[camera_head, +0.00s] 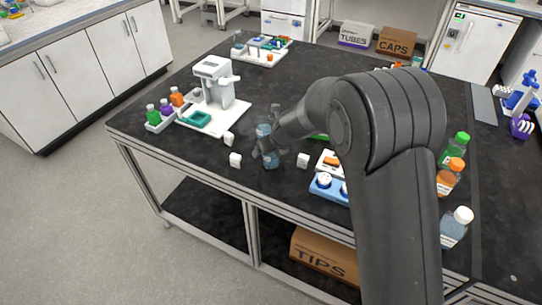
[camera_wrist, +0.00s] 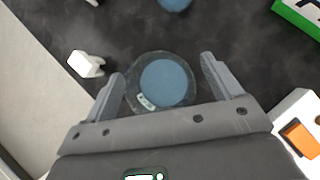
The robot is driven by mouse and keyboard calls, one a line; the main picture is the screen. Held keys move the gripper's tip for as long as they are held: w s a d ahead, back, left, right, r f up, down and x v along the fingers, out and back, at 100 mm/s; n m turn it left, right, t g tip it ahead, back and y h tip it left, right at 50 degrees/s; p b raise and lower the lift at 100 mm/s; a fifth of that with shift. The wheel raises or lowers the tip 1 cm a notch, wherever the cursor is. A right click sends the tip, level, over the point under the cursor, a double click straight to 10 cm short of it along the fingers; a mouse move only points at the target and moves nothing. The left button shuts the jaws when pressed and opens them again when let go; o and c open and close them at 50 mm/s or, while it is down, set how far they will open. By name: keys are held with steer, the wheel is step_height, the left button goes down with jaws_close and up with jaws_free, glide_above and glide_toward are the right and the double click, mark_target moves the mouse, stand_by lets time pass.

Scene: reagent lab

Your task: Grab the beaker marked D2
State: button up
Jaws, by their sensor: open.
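A round clear beaker with blue contents (camera_wrist: 165,83) sits on the dark bench between the two fingers of my gripper (camera_wrist: 162,72) in the wrist view. The fingers are apart, one on each side of it, and I cannot tell whether they touch it. A small pale label shows on the beaker, but its marking is too small to read. In the head view this beaker (camera_head: 270,160) is partly hidden by my gripper (camera_head: 268,149). A second blue vessel (camera_head: 263,130) stands just behind it. It also shows at the top edge of the wrist view (camera_wrist: 175,3).
Small white blocks (camera_head: 235,160) (camera_head: 303,160) stand on either side. A white instrument (camera_head: 215,85) and a rack of coloured bottles (camera_head: 160,117) are at left. A blue-and-white holder (camera_head: 326,187) is at right. Capped bottles (camera_head: 455,227) line the right side.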

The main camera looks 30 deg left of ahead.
steer(key=shift+w+a+f, duration=0.25)
steer(key=shift+f, duration=0.3)
steer(key=shift+c, duration=0.2)
steer(key=c, duration=1.1)
steer(key=shift+r, duration=0.1)
steer(key=shift+c, duration=0.2)
